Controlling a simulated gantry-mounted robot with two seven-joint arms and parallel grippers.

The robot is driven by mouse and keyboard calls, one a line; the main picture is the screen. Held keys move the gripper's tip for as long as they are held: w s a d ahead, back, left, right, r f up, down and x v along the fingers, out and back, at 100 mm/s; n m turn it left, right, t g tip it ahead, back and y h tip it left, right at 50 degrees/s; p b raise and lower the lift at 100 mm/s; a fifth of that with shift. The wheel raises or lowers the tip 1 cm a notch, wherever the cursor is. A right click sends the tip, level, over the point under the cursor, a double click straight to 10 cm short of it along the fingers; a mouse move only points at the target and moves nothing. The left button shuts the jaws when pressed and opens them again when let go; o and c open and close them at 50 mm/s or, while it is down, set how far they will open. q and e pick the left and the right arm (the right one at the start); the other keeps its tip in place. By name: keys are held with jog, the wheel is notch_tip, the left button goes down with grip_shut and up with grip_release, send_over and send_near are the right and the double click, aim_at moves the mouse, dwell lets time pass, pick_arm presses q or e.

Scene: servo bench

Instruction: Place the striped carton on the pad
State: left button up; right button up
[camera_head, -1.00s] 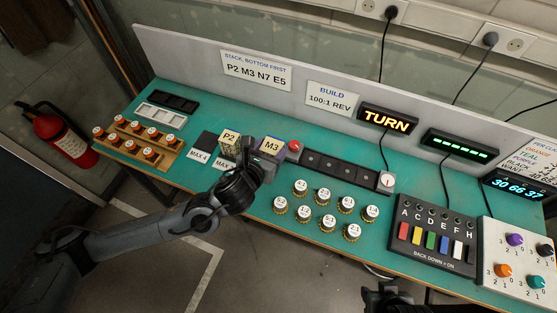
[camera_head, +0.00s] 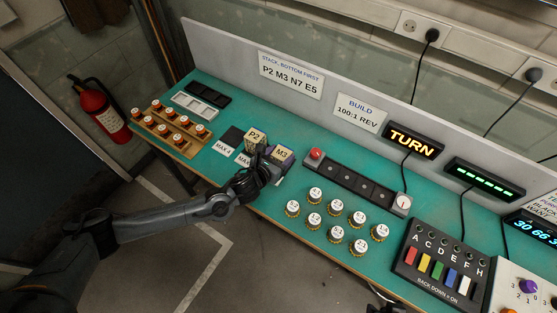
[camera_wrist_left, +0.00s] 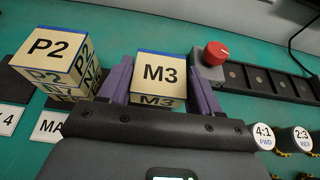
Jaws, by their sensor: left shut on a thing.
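My left gripper (camera_head: 274,164) is shut on a pale yellow carton marked M3 (camera_head: 282,153), which has a blue stripe along its top edge. In the left wrist view the M3 carton (camera_wrist_left: 160,73) sits upright between the two purple fingers; its lower part is hidden. I cannot tell whether it touches the bench. A bare dark square pad (camera_head: 232,137) lies left of the P2 carton. A sliver of my right gripper (camera_head: 385,308) shows at the bottom edge.
A red button (camera_head: 316,154) and dark strip (camera_head: 350,181) stand right of the M3 carton. Several white-capped knobs (camera_head: 337,206) are in front of the strip. Wooden racks (camera_head: 175,130) stand at the left. A sign (camera_head: 290,74) reads "P2 M3 N7 E5".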

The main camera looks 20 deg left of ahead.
pick_arm(q)
jog(key=shift+w+a+f, duration=0.3)
jog(key=shift+w+f, duration=0.05)
jog(key=shift+w, duration=0.05)
jog(key=shift+f, duration=0.2)
notch_tip(320, 180, down, 4)
jog(key=shift+r, duration=0.2)
jog(key=shift+f+b, duration=0.2)
jog(key=shift+b, duration=0.15)
jog(key=o, duration=1.1)
jog(key=shift+r, duration=0.1)
